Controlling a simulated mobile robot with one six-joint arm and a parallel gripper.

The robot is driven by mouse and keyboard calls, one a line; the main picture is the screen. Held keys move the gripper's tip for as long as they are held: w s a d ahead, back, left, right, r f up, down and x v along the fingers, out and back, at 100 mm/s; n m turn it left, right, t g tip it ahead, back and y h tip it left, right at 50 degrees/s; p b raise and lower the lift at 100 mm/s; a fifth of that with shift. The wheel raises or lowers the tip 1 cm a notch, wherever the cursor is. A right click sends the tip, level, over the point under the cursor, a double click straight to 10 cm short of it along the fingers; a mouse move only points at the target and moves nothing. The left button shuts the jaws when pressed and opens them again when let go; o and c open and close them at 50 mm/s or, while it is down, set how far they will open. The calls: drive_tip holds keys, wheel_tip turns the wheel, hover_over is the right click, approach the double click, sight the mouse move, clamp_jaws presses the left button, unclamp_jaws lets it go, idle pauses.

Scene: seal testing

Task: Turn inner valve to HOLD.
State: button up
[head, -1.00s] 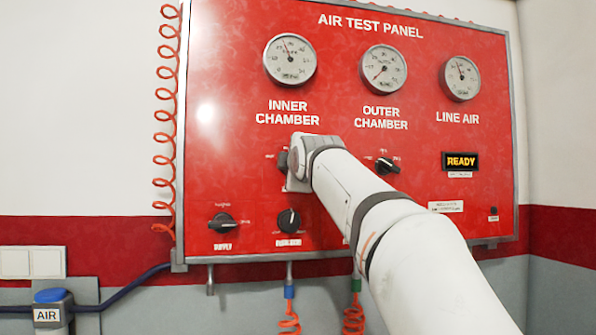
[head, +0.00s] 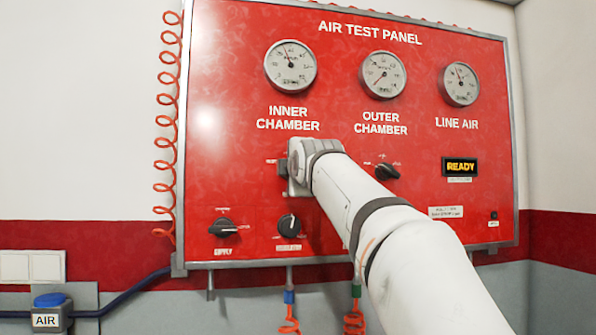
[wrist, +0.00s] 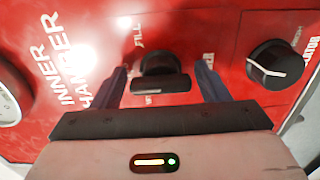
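The inner valve (wrist: 160,70) is a black knob with a raised bar handle under the INNER CHAMBER label, seen in the wrist view. A FILL label shows beside it. Its bar lies across the gap between my fingers; which mark it points to I cannot tell. My gripper (wrist: 160,65) is open, one blue-grey finger at each end of the bar. Slight gaps seem to show, but contact is unclear. In the head view my gripper (head: 285,168) is at the panel and hides most of the inner valve.
The red air test panel (head: 230,90) carries an inner gauge (head: 290,66), outer gauge (head: 383,75) and line air gauge (head: 461,84). The outer valve (head: 387,171) is to the right, a supply knob (head: 222,229) and regulator knob (head: 289,226) below. A display (head: 461,166) reads READY.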

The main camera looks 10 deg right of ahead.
drive_tip(key=shift+o, duration=0.7)
drive_tip(key=shift+w, duration=0.1)
drive_tip(key=shift+s+f, duration=0.15)
drive_tip(key=shift+s, duration=0.2)
drive_tip(key=s+b, duration=0.3)
drive_tip(key=s, duration=0.4)
drive_tip(key=shift+c, duration=0.6)
